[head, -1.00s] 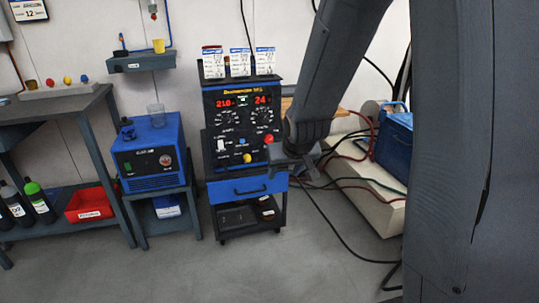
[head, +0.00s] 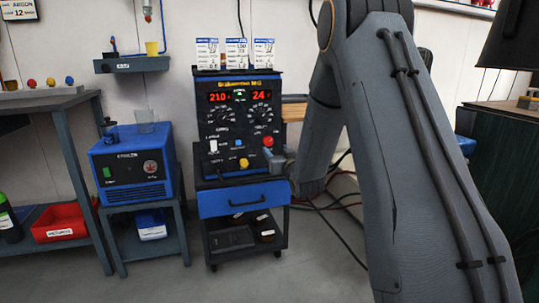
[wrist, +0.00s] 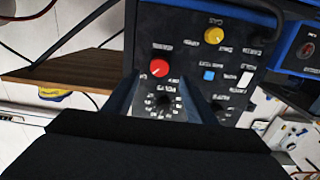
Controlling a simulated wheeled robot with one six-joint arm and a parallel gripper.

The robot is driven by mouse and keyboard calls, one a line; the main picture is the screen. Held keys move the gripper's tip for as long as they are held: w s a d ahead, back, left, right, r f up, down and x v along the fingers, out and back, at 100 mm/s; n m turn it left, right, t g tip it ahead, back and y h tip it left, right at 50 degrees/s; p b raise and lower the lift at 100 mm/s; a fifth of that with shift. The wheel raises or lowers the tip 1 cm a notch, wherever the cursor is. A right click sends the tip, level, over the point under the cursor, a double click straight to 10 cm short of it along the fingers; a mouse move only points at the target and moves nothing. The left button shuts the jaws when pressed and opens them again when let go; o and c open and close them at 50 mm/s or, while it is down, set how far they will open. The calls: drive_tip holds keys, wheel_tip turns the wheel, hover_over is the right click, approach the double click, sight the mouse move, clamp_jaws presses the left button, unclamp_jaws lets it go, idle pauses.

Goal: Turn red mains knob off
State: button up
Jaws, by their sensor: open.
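The welder's front panel (head: 221,128) is black with a yellow title, red number displays and several dials. The red mains knob (head: 268,141) is on its lower right. In the wrist view the red knob (wrist: 159,68) is round and lies near the tips of my gripper. My gripper (wrist: 162,80) is open and empty, its two dark fingers on either side below the knob, with a black dial (wrist: 163,102) between them. I cannot tell whether the fingers touch the panel. In the head view my gripper (head: 282,160) is just right of and below the knob.
A yellow knob (wrist: 214,35), a blue button (wrist: 208,75) and a white switch (wrist: 245,79) are close by on the panel. A wooden shelf (wrist: 80,73) lies left in the wrist view. A blue box unit (head: 133,166) stands left of the welder.

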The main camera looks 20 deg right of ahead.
sight(269, 143)
drive_tip(key=shift+w+b, duration=1.2)
drive_tip(key=shift+w, duration=2.8)
drive_tip(key=c, duration=1)
